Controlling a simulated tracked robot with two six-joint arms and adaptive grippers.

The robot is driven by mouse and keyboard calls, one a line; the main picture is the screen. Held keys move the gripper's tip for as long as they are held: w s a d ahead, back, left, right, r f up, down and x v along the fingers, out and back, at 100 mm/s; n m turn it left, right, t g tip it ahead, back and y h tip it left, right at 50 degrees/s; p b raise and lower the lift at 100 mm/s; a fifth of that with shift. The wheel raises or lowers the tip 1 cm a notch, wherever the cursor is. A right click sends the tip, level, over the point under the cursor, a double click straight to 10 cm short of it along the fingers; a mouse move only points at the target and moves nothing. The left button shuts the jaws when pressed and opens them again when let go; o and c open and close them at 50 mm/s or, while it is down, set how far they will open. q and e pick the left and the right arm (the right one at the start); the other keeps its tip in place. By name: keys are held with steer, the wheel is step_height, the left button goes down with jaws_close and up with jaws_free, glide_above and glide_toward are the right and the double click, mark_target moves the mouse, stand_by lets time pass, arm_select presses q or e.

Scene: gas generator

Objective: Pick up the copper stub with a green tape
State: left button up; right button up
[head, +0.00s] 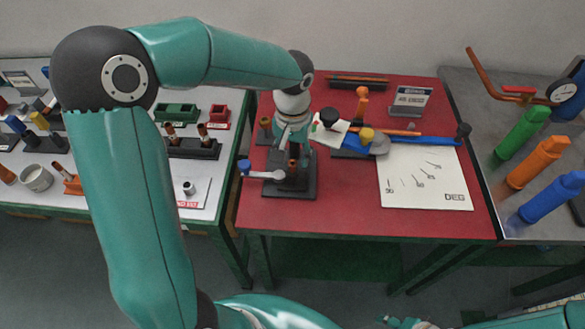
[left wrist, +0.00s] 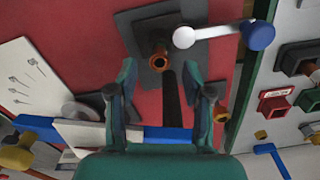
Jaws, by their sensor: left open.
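A copper stub (head: 292,164) stands upright in a dark square block (head: 290,188) on the red table. In the left wrist view the copper stub (left wrist: 160,60) is seen from above, beyond the fingertips, in its block (left wrist: 195,48). No green tape can be made out on it. My left gripper (head: 293,148) points down over the block. In the left wrist view its two fingers (left wrist: 160,78) are apart, with nothing between them. My right arm is at the bottom right edge; teal parts that look like its gripper (head: 405,322) are cut off.
A blue-ended lever with a white ball (head: 262,173) juts out beside the block. Another copper piece (head: 265,123) stands behind left. A blue-handled tool (head: 420,140) and a DEG sheet (head: 425,180) lie right. More copper stubs (head: 203,130) stand on the left table.

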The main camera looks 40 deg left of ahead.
mark_target(293, 163)
arm_select(q)
step_height(293, 163, down, 3)
steer(key=shift+f, duration=0.2)
steer(key=shift+s, duration=0.1)
steer(key=shift+c, duration=0.2)
jaws_close()
steer(key=shift+r, duration=0.15)
